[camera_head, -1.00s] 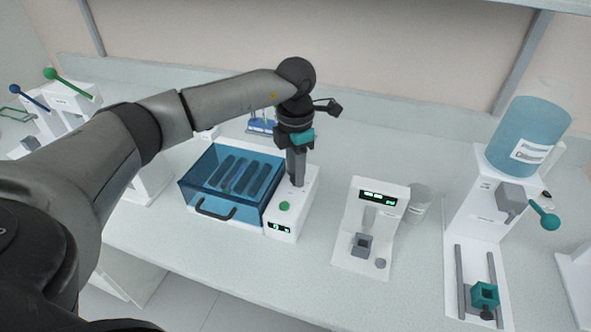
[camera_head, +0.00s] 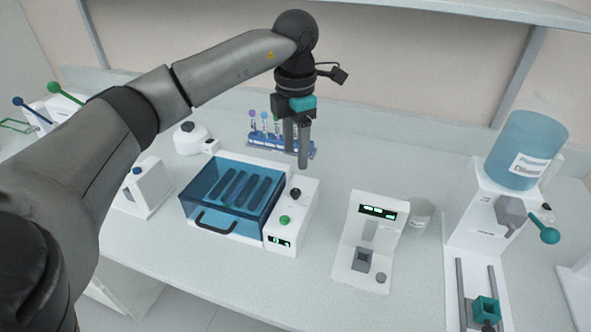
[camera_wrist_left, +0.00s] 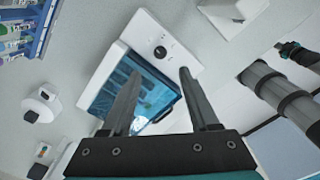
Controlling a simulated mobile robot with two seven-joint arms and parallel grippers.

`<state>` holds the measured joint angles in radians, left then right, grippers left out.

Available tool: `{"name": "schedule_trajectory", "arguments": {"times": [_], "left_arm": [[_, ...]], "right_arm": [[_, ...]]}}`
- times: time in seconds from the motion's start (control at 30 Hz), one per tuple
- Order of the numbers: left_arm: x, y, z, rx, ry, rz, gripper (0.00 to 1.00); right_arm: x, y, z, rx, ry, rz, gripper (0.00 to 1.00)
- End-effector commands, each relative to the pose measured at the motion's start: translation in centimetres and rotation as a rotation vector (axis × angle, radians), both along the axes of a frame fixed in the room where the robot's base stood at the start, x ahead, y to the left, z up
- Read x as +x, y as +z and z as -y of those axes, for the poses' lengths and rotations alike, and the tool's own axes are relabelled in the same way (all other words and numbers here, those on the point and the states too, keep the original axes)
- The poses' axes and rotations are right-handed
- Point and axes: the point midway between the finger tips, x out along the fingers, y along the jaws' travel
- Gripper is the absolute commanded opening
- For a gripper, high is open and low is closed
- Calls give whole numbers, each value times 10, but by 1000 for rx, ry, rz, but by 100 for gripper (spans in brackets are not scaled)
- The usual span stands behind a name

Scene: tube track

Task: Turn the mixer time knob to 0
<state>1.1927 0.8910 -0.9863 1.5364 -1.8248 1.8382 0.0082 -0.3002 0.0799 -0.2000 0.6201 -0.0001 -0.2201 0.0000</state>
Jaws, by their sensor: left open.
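The mixer is the white unit with a clear blue lid (camera_head: 230,190) and a black handle. Its black time knob (camera_head: 295,194) sits on the white side panel, behind a green button (camera_head: 285,219) and a small lit display (camera_head: 279,242) whose digits I cannot read surely. The knob also shows in the left wrist view (camera_wrist_left: 160,52), ahead between the fingers. My left gripper (camera_head: 297,160) is open and empty, pointing down, above and behind the knob and apart from it. A dark and teal part (camera_wrist_left: 288,48) at the right of the wrist view looks like my right gripper, too small to judge.
A blue rack of tubes (camera_head: 283,142) stands behind the mixer, close to the left gripper. A white device with a display (camera_head: 370,240) stands to the right. A dispenser with a blue bottle (camera_head: 527,143) is farther right.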

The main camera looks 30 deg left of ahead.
Motion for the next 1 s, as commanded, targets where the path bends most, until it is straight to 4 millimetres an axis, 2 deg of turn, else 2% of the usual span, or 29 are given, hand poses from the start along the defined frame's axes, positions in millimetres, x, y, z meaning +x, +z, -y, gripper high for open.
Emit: {"name": "schedule_trajectory", "arguments": {"times": [0.03, 0.1, 0.3, 1.0], "left_arm": [[1, 13, 0, -1, 0, 5, 61], [1, 26, 0, -2, 0, 5, 61], [0, 49, 0, -1, 1, 1, 61], [0, 54, 0, 0, 0, 0, 61]], "right_arm": [[0, 1, 0, 0, 0, 0, 0], [0, 1, 0, 0, 0, 0, 0], [0, 3, 0, 0, 0, 0, 0], [1, 3, 0, 0, 0, 1, 0]]}}
